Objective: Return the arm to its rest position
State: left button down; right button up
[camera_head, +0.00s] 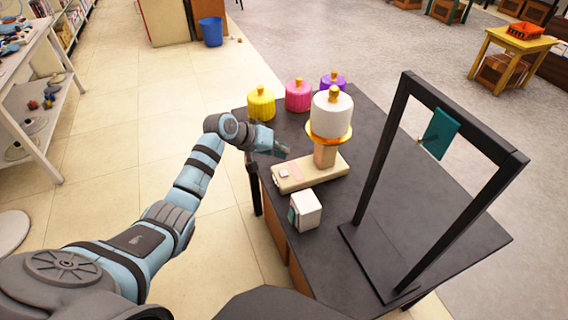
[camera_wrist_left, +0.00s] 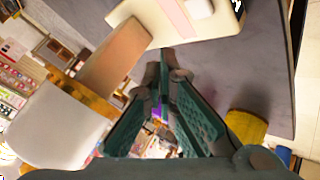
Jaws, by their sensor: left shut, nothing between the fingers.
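My left arm comes in from the left in the head view. Its gripper (camera_head: 281,151) is at the left edge of the dark table (camera_head: 440,215), just above and left of a cream base with a lamp-like stand (camera_head: 312,173). In the left wrist view the teal fingers of the left gripper (camera_wrist_left: 165,62) meet at their tips, with nothing between them. The stand carries a wooden post, a yellow ring and a white ribbed cap (camera_head: 331,115); the white cap also shows in the left wrist view (camera_wrist_left: 55,128). My right gripper is not in view.
Yellow (camera_head: 261,104), pink (camera_head: 298,96) and purple (camera_head: 333,80) ribbed caps stand along the table's back. A white box (camera_head: 305,210) is at the front. A black frame (camera_head: 376,165) with a hanging teal tag (camera_head: 440,133) stands right. Open floor lies left of the table.

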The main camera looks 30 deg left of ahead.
pick_arm(q)
jog(key=shift+r, duration=0.4)
